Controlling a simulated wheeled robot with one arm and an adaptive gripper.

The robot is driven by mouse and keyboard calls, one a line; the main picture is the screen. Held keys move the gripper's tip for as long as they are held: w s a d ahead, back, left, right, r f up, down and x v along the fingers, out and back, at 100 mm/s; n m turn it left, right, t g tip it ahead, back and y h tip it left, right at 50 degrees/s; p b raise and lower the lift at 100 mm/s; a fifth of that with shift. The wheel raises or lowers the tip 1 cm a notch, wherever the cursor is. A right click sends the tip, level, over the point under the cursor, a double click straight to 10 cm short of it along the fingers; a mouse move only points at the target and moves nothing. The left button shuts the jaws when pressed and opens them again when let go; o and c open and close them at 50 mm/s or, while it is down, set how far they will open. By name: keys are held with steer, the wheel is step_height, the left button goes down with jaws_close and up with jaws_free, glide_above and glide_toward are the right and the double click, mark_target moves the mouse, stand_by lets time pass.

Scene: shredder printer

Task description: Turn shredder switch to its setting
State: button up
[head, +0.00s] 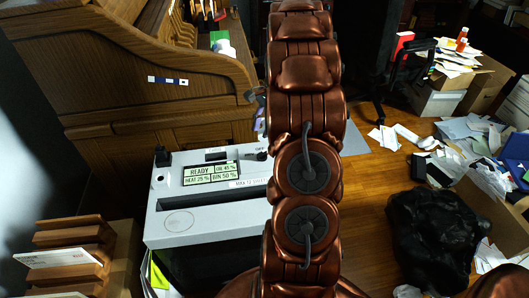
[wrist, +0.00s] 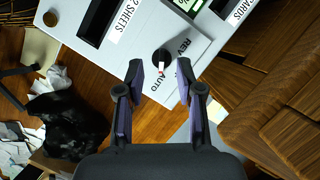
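The light grey shredder (head: 205,215) stands left of my arm in the head view, with a lit display (head: 211,173) on top. Its switch is a round black knob (wrist: 161,56) with a white and red pointer mark, also seen in the head view (head: 262,155). In the wrist view, the mark points down, beside the AUTO label; REV is printed to the knob's right. My gripper (wrist: 160,76) is open, its two fingers apart on either side just below the knob. Contact cannot be told. In the head view my arm hides most of the gripper.
A wooden roll-top desk (head: 130,60) stands behind the shredder, close to the gripper's right in the wrist view. A wooden letter rack (head: 75,258) is at front left. A black bag (head: 432,230) and scattered papers (head: 385,137) lie on the floor at right.

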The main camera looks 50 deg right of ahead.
mark_target(263, 152)
steer(key=shift+m, duration=0.6)
steer(key=shift+d+f, duration=0.2)
steer(key=shift+f, duration=2.35)
steer(key=shift+d+f, duration=0.2)
steer(key=shift+f, duration=2.35)
jaws_close()
